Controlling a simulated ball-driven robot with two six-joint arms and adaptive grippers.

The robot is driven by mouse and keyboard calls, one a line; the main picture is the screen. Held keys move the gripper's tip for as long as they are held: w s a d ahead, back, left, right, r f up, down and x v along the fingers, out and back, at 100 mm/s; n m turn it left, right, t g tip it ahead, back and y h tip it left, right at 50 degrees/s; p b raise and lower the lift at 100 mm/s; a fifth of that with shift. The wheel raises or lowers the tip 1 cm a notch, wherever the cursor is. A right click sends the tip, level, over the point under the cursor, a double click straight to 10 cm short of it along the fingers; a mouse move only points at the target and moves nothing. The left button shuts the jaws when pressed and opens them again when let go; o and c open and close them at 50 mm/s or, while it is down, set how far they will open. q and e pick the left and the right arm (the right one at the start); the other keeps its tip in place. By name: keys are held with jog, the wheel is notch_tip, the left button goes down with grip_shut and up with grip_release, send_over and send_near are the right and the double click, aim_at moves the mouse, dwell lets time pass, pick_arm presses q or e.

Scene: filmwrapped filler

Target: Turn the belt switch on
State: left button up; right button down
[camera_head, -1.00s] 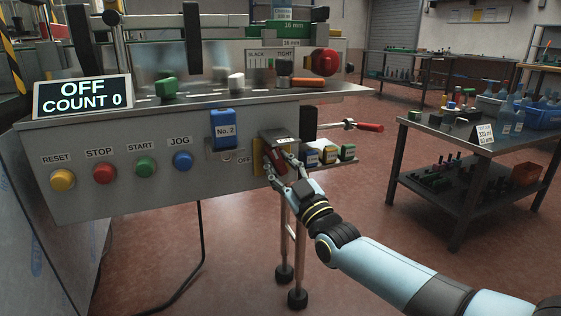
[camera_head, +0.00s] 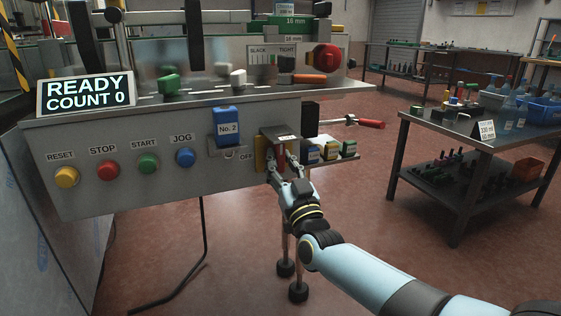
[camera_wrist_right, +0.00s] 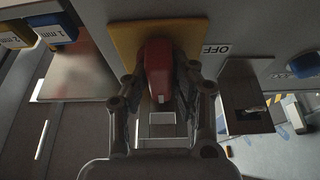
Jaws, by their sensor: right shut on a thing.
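The belt switch is a red handle (camera_head: 281,153) on a yellow plate (camera_head: 260,155) at the right end of the steel control panel, beside an "OFF" label. It also shows in the right wrist view, with the red handle (camera_wrist_right: 158,68) standing out from the yellow plate (camera_wrist_right: 190,42). My right gripper (camera_head: 281,168) is shut on the red handle, one finger on each side. The display (camera_head: 86,94) reads "READY" and "COUNT 0". My left gripper is not in view.
RESET, STOP, START and JOG buttons (camera_head: 148,163) are further left. Open floor separates a side table (camera_head: 450,135).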

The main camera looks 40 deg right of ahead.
jog(key=shift+f, duration=0.1)
jog(key=c, duration=1.1)
grip_release()
jog(key=v, duration=1.2)
jog(key=shift+s, duration=0.1)
